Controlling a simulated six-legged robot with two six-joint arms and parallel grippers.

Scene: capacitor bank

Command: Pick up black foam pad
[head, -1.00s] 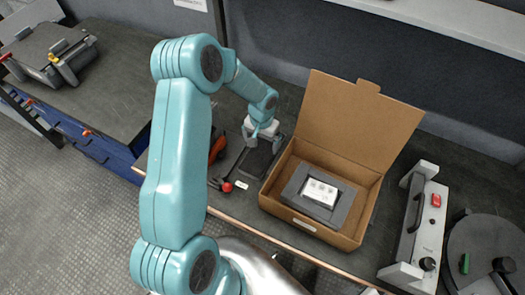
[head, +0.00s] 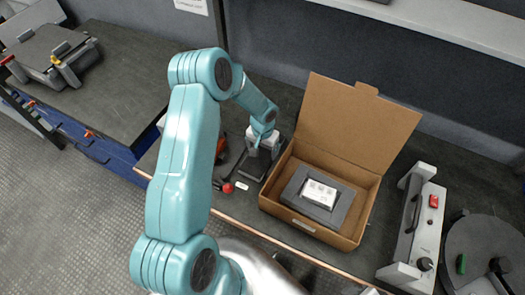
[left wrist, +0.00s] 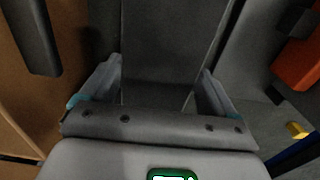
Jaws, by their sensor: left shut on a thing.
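The black foam pad (head: 252,166) is a dark flat piece just left of the open cardboard box in the head view. My left gripper (head: 262,148) is over its far end and shut on it. In the left wrist view the pad (left wrist: 165,60) runs between the two fingers of my left gripper (left wrist: 160,92). I cannot tell whether the pad still touches the bench. My right gripper is not in view.
The open cardboard box (head: 362,190) holds a dark grey foam insert (head: 338,214) with a white labelled item (head: 319,193). A grey device (head: 413,222) with a red switch stands to the right.

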